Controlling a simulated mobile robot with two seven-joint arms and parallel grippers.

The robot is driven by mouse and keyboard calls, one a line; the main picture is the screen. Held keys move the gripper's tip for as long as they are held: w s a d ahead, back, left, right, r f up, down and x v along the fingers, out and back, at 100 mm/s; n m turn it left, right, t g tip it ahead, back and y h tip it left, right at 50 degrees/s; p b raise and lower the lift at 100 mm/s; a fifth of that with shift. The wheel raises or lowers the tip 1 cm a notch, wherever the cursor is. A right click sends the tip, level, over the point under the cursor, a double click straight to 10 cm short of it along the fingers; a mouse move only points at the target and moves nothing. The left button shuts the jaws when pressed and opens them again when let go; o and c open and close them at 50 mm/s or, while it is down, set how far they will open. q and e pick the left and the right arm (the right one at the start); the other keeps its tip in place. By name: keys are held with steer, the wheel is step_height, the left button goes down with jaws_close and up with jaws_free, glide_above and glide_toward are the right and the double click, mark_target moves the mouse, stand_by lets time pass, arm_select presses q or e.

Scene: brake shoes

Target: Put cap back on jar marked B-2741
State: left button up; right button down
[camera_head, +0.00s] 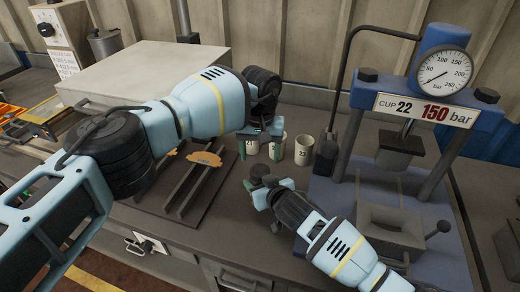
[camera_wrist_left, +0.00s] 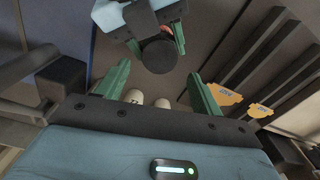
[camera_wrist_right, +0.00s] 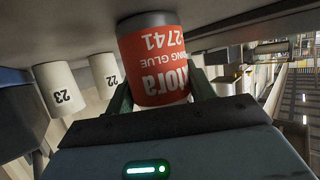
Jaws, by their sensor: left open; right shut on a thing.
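The jar (camera_wrist_right: 158,65) has a red label ending in 2741 and shows upside down in the right wrist view. My right gripper (camera_head: 262,183) is shut around it, near the worktop. In the left wrist view a black round top (camera_wrist_left: 158,56) shows between the right gripper's green fingers. I cannot tell whether it is a cap or the jar's dark opening. No separate cap can be made out. My left gripper (camera_head: 262,139) is open and empty, beyond and above the right one in the head view; its green fingers (camera_wrist_left: 158,82) are spread in the left wrist view.
White cups (camera_head: 303,150) numbered 21 and 23, with another between, stand behind the grippers. A dark rack (camera_head: 185,195) with orange brake pieces (camera_head: 204,159) lies left. A blue press (camera_head: 440,105) with a gauge stands right. Bare worktop lies in front of the rack.

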arm_select(q)
steer(key=n, duration=0.5)
steer(key=shift+r, duration=0.15)
steer(key=n, duration=0.6)
steer(key=shift+r+n, duration=0.2)
steer(key=shift+n, duration=0.1)
steer(key=n, duration=0.6)
steer(key=shift+r, duration=0.25)
steer(key=n, duration=0.6)
steer(key=shift+r+n, duration=0.2)
steer(key=shift+n, duration=0.2)
steer(key=n, duration=0.6)
steer(key=shift+r, duration=0.2)
steer(key=n, duration=0.5)
steer(key=shift+r, duration=0.15)
steer(key=n, duration=0.6)
steer(key=shift+r, duration=0.25)
steer(key=n, duration=0.6)
steer(key=shift+r, duration=0.15)
